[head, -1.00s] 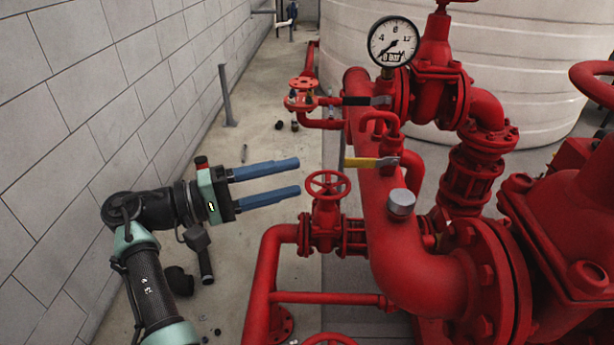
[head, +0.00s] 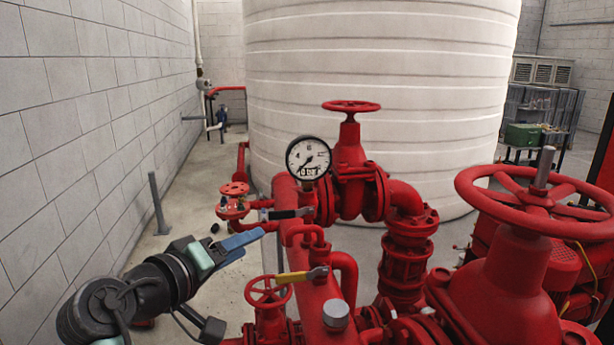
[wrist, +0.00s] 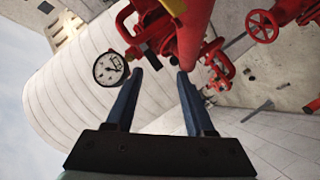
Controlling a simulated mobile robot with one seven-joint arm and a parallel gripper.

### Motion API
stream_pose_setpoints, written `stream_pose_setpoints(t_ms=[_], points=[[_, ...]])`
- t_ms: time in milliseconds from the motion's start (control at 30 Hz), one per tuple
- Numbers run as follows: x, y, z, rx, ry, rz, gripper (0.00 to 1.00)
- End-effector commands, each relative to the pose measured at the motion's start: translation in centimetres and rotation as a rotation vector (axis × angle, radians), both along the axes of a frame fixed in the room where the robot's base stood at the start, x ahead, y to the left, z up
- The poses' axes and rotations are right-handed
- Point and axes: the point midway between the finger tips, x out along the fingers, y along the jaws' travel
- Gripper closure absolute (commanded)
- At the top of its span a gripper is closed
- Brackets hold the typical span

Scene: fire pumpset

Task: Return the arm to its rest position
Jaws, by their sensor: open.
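My gripper (head: 245,243) has two blue fingers and is at the lower left of the head view, left of the red pipework. In the wrist view my gripper (wrist: 158,80) shows its two fingers spread apart with nothing between them that they hold. The red pipe (wrist: 195,35) and the pressure gauge (wrist: 110,68) show beyond the fingertips there. In the head view the fingers overlap the background near a black-handled valve (head: 285,213); I cannot tell whether they touch anything.
The red pumpset has a white gauge (head: 308,158), a yellow-handled valve (head: 300,276), a small red handwheel (head: 268,292) and a large handwheel (head: 540,195). A block wall (head: 80,130) stands left. A white tank (head: 375,90) stands behind. A grey post (head: 159,203) rises from the floor.

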Motion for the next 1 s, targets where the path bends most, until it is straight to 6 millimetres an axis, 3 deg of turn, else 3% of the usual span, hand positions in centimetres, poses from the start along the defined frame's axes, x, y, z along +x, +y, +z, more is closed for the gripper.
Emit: stream_pose_setpoints(t_ms=[33, 133, 233, 400, 500, 600, 700, 1000], points=[[0.1, -1.1, 2.8, 0.093, -0.081, 0.048, 0.46], [-0.7, -2.7, 8.5, 0.267, -0.265, 0.157, 0.46], [-3.2, -4.8, 15.1, 0.416, -0.476, 0.268, 0.46], [-10.4, -8.2, 24.9, 0.579, -0.817, 0.442, 0.46], [-15.0, -9.6, 28.9, 0.627, -0.973, 0.528, 0.46], [-18.6, -10.4, 31.4, 0.653, -1.082, 0.594, 0.46], [-20.9, -10.8, 32.8, 0.666, -1.147, 0.635, 0.46], [-21.8, -11.0, 33.2, 0.671, -1.172, 0.652, 0.46]])
